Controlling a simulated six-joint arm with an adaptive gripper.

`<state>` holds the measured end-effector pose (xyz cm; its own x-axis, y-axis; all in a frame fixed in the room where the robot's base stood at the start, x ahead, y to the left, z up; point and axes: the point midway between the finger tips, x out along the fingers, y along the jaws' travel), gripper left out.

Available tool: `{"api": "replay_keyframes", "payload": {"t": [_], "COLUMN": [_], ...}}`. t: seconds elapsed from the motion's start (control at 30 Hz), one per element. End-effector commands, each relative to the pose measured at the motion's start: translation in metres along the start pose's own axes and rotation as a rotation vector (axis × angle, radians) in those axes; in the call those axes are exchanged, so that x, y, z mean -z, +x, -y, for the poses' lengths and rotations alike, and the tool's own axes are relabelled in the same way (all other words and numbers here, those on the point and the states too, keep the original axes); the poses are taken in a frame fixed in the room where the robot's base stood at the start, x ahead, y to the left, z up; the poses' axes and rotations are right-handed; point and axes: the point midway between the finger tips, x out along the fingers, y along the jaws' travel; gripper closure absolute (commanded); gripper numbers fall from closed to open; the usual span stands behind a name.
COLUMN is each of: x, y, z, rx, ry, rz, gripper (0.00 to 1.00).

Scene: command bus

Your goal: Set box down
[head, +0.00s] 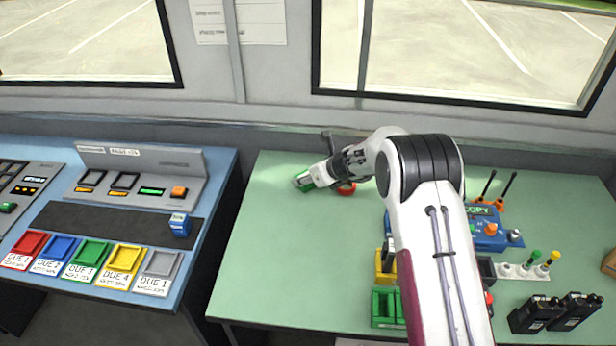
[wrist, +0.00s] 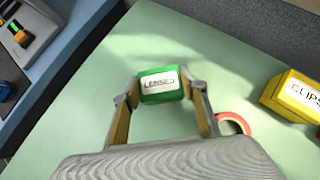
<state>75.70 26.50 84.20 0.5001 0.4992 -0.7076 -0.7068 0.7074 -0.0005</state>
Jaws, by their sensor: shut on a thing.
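A green box (wrist: 152,95) with a white label reading "LENSES" sits between the fingers of my gripper (wrist: 160,94) in the wrist view. The fingers are shut on its two sides. In the head view the green box (head: 304,181) is at the back left of the green table (head: 265,225), at the end of my gripper (head: 318,176). I cannot tell whether its underside touches the table.
A red ring (wrist: 234,124) lies right of the box, and a yellow "CLIPS" box (wrist: 294,96) is farther right. The blue console (head: 130,215) with coloured trays stands left, across a gap. Green bins (head: 386,308) stand at the table's front. The table's left part is clear.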

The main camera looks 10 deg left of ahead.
Motion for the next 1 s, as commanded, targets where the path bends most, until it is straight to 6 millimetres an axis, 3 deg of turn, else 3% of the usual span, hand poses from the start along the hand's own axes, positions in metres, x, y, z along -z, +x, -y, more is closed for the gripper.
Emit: {"api": "replay_keyframes", "payload": {"t": [0.23, 0.27, 0.3, 0.77, 1.0], "x": [0.002, 0.002, 0.002, 0.0, -0.001], "y": [0.002, 0.002, 0.002, 0.0, -0.01], "z": [0.0, 0.0, 0.0, 0.0, 0.0], "rx": [0.0, 0.0, 0.0, 0.0, 0.0], "ry": [0.0, 0.0, -0.001, 0.0, 0.0], "rz": [0.0, 0.0, 0.0, 0.001, 0.0], "gripper": [0.79, 0.53, 0.42, 0.41, 0.41]}}
